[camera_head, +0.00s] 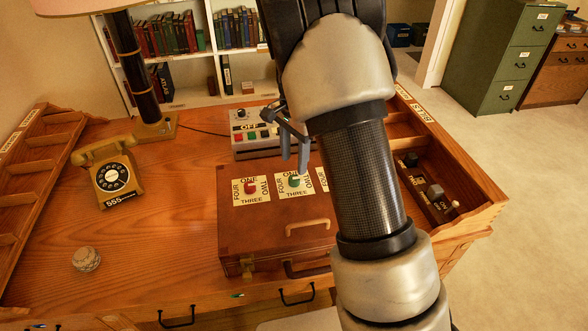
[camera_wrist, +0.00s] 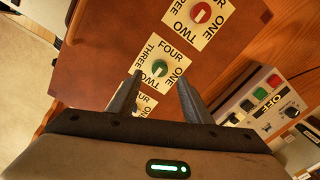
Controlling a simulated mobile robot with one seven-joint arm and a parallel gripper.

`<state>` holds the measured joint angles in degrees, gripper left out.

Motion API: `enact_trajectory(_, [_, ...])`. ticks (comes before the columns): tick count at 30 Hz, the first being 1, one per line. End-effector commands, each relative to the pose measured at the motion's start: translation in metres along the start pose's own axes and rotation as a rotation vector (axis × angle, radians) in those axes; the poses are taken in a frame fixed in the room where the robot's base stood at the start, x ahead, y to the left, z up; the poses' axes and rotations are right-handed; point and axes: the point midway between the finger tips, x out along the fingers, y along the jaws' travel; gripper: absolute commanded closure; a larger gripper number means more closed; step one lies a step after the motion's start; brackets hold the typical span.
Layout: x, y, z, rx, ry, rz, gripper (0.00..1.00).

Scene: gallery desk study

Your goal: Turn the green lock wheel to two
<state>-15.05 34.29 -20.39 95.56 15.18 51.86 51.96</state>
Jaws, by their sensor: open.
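The green lock wheel (camera_head: 295,181) sits on a square card marked ONE, TWO, THREE and FOUR, on top of a brown wooden case (camera_head: 240,225). It also shows in the wrist view (camera_wrist: 160,68), just beyond and between my fingertips. I cannot tell for sure which number its pale mark points to. My gripper (camera_head: 295,158) is open and empty, its fingers pointing down above the wheel's far side. A red lock wheel (camera_head: 251,188) on a similar card sits to the left. A third card (camera_head: 322,178) is mostly hidden by my arm.
A grey control box (camera_head: 250,152) with coloured buttons and an OFF label stands behind the case. A compartment with switches (camera_head: 435,191) lies right.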

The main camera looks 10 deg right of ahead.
Motion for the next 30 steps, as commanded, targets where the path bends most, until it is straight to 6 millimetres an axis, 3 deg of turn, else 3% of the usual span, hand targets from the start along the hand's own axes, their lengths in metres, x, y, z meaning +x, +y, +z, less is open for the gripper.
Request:
enact_trajectory(1, [-0.016,-0.001,0.0,0.0,0.002,-0.004,0.55])
enact_trajectory(6, [-0.057,-0.001,-0.001,0.0,0.002,-0.003,0.55])
enact_trajectory(13, [-0.098,0.0,-0.001,0.001,0.001,-0.002,0.55])
enact_trajectory(18, [-0.109,0.001,-0.001,0.001,0.001,0.002,0.55])
enact_trajectory(30, [-0.116,0.002,0.0,-0.006,-0.001,-0.004,0.55])
